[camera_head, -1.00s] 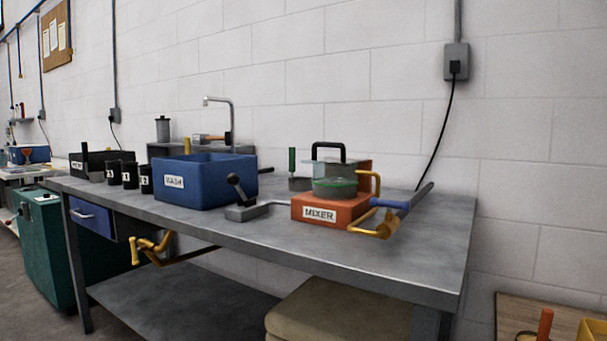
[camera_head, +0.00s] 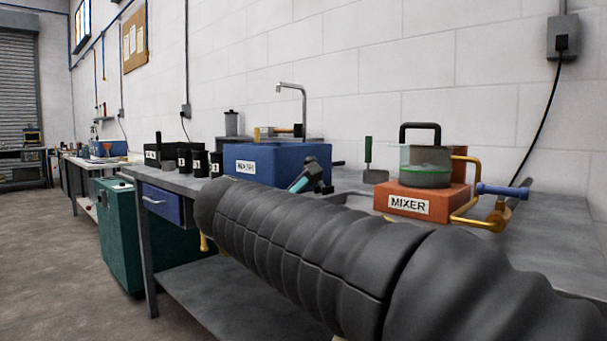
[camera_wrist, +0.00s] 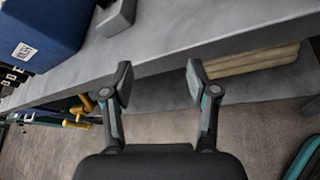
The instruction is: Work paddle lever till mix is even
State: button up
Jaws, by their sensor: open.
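The orange mixer base (camera_head: 432,202) sits on the grey bench in the head view. On it is a bowl with green contents (camera_head: 425,176); how even the mix is cannot be told. A brass crank (camera_head: 487,220) with a blue handle (camera_head: 503,189) is at its right side. My gripper (camera_head: 308,176) appears in front of the blue bin, left of the mixer. In the wrist view my gripper (camera_wrist: 159,82) is open and empty at the bench's front edge. A grey block (camera_wrist: 115,17), seemingly the lever's base, lies beyond the left finger; the black-knobbed lever is hidden or out of view.
The blue wash bin (camera_head: 275,162) stands left of the mixer, with black cups (camera_head: 200,162) farther left. A brass fitting (camera_wrist: 78,112) shows below the bench edge. My dark arm covers much of the bench front.

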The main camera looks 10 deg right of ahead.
jog(key=w+a+r+n+t+h, duration=0.2)
jog(key=r+n, duration=0.1)
jog(key=r, duration=0.2)
jog(key=w+a+r+n+t+h, duration=0.1)
jog(key=w+a+r+n, duration=0.1)
jog(key=r, duration=0.3)
jog(key=shift+n, duration=0.3)
jog(key=b+x, duration=0.1)
jog(key=x, duration=1.2)
jog(key=shift+w+f, duration=0.1)
grip_shut()
